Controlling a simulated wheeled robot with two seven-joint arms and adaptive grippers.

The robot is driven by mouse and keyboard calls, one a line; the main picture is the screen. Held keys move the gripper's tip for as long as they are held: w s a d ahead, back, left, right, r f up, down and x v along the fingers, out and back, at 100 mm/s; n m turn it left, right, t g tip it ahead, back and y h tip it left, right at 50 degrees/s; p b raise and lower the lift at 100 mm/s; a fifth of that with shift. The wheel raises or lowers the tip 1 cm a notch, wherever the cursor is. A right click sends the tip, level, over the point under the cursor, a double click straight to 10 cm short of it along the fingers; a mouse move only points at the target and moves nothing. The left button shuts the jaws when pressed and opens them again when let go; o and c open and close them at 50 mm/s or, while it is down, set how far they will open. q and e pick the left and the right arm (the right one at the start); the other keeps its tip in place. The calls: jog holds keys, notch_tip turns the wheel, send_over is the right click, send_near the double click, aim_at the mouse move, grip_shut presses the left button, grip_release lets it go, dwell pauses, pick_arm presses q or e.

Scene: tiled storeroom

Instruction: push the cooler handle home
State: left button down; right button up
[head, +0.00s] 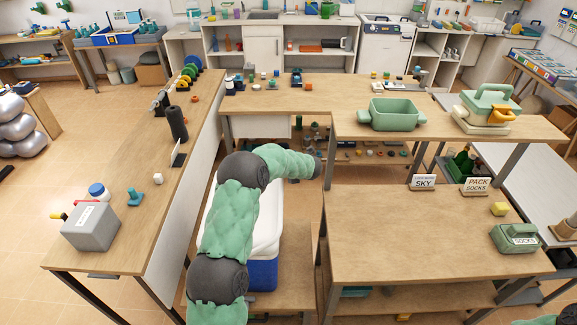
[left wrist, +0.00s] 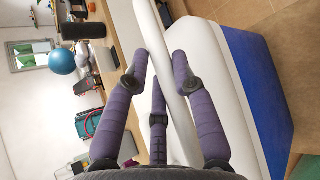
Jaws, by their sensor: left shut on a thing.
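The cooler (head: 268,215), with a white top and a blue lower body, stands behind my green left arm, which hides much of it in the head view. In the left wrist view its white lid (left wrist: 212,75) and blue body (left wrist: 262,95) fill the right side. The white cooler handle (left wrist: 165,75) is a long bar that runs between the purple fingers of my left gripper (left wrist: 160,60). The gripper is shut on this bar, which stands apart from the lid at the top of that view. The left fingers cannot be made out in the head view. My right gripper is out of sight.
A long wooden bench (head: 135,215) with a grey box (head: 90,226) stands to the left. A wooden table (head: 420,235) stands close on the right, with signs and a small green case (head: 515,238). A counter (head: 280,98) with small items lies beyond.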

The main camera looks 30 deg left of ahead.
pick_arm(q)
jog(key=s+a+r+n+t+h+p, duration=0.1)
jog(key=s+a+r+h+p, duration=0.1)
jog(key=a, duration=0.4)
jog(key=s+a+r+n+t+h+p, duration=0.1)
jog(key=s+a+r+h+p, duration=0.1)
jog(key=s+a, duration=0.4)
jog(key=shift+s+a+r+n+p, duration=0.15)
jog(key=shift+a+r+n+p, duration=0.15)
jog(key=shift+a+r+p, duration=0.5)
jog(key=shift+d, duration=0.25)
jog(key=c, duration=1.3)
grip_release()
jog(key=o, duration=0.3)
jog(key=shift+r, duration=0.2)
